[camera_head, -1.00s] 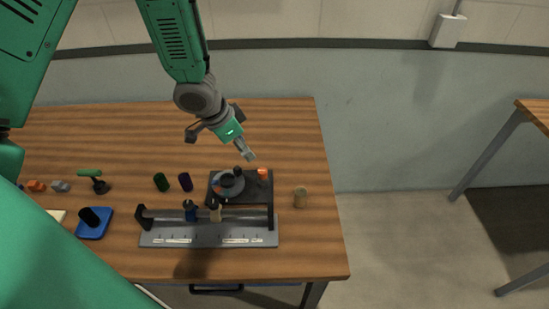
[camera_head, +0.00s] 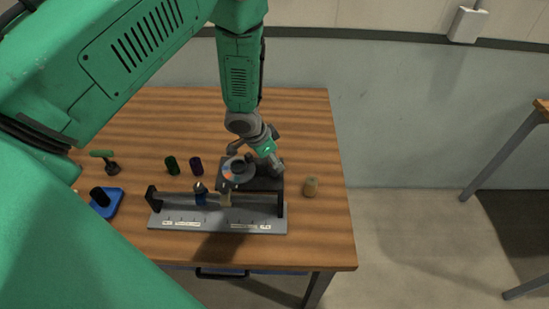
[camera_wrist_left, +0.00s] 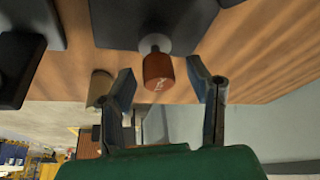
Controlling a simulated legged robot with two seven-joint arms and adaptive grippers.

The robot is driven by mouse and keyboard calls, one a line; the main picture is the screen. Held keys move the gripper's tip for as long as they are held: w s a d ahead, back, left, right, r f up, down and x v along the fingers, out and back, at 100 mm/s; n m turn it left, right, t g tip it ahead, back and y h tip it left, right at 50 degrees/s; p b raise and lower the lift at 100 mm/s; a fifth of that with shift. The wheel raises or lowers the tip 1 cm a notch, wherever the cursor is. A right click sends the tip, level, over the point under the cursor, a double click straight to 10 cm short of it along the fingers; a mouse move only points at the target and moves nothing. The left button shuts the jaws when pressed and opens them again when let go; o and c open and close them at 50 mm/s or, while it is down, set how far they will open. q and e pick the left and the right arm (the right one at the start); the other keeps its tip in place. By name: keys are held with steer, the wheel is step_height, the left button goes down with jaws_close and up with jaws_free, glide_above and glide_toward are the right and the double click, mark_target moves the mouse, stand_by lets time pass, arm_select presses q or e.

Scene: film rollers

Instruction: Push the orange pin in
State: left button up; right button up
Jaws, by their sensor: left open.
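The orange pin (camera_wrist_left: 158,70) sticks out from the side of a dark block in the left wrist view, on a short grey collar. A white mark shows on its end. My left gripper (camera_wrist_left: 161,84) is open, with one finger on either side of the pin's end; I cannot tell whether they touch it. In the head view my left gripper (camera_head: 274,163) is at the right side of the black base (camera_head: 262,184) with the round dial (camera_head: 238,169). It hides the orange pin there. My right gripper is not in view.
The table's back is clear.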

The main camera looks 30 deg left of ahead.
arm_select(q)
steer(key=shift+w, duration=0.1)
jaws_close()
steer(key=shift+f, duration=0.9)
jaws_free()
steer(key=shift+r, duration=0.1)
